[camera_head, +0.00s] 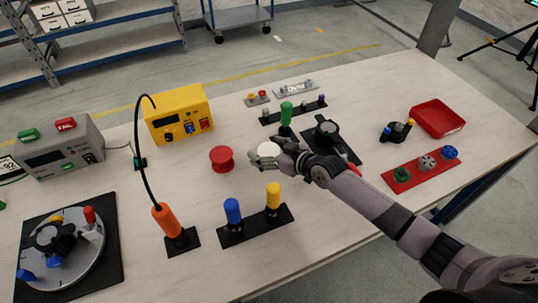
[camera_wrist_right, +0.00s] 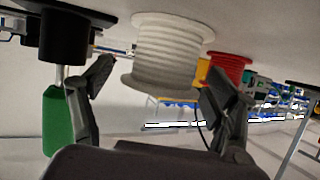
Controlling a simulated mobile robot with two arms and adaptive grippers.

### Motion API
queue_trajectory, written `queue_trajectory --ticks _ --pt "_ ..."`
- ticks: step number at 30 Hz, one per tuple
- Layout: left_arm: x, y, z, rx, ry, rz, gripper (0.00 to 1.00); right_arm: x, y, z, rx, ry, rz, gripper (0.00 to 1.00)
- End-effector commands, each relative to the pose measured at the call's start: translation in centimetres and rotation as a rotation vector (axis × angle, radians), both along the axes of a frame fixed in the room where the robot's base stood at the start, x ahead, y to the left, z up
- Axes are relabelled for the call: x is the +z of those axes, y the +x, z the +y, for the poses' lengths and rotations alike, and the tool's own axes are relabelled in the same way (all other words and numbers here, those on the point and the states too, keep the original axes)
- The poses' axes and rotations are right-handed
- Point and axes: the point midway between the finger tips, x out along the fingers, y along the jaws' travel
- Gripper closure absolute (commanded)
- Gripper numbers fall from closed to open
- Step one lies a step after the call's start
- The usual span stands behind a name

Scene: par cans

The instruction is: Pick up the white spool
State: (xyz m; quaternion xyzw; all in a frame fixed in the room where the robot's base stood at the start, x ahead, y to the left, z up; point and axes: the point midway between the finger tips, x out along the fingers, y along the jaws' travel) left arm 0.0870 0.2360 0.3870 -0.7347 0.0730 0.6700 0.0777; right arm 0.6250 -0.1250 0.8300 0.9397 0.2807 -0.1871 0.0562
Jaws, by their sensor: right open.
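The white spool (camera_head: 268,149) stands on the table near its middle, partly hidden by my right gripper (camera_head: 266,161) in the head view. The right arm reaches in from the lower right. In the right wrist view, which shows the table at the top, the ribbed white spool (camera_wrist_right: 168,50) appears between the two dark fingers of my right gripper (camera_wrist_right: 158,95). The fingers are spread, with visible room on both sides of the spool. I cannot tell how deep it lies between them. My left gripper is not in view.
A red spool (camera_head: 222,158) stands just left of the white one. A green-handled tool (camera_head: 286,112) stands in a black rack behind. A black stand with blue and yellow handles (camera_head: 254,225) is in front. An orange tool with a cable (camera_head: 168,222) stands front left.

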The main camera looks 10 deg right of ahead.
Motion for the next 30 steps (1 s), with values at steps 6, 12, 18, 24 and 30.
queue_trajectory --ticks 6,12,18,24,30 --pt "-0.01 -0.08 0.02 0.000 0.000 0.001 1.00 0.02 -0.03 -0.03 0.000 0.000 0.000 0.26" --pt "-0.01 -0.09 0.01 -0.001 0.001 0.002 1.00 0.01 -0.03 -0.04 0.000 0.001 0.001 0.39" --pt "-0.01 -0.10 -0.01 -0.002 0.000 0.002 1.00 0.01 -0.03 -0.06 0.000 0.001 0.001 0.53" --pt "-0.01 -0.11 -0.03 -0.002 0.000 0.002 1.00 0.01 -0.03 -0.06 0.000 0.001 0.001 0.66" --pt "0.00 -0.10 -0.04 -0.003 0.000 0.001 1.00 0.10 0.00 -0.05 -0.001 0.002 -0.001 0.78"
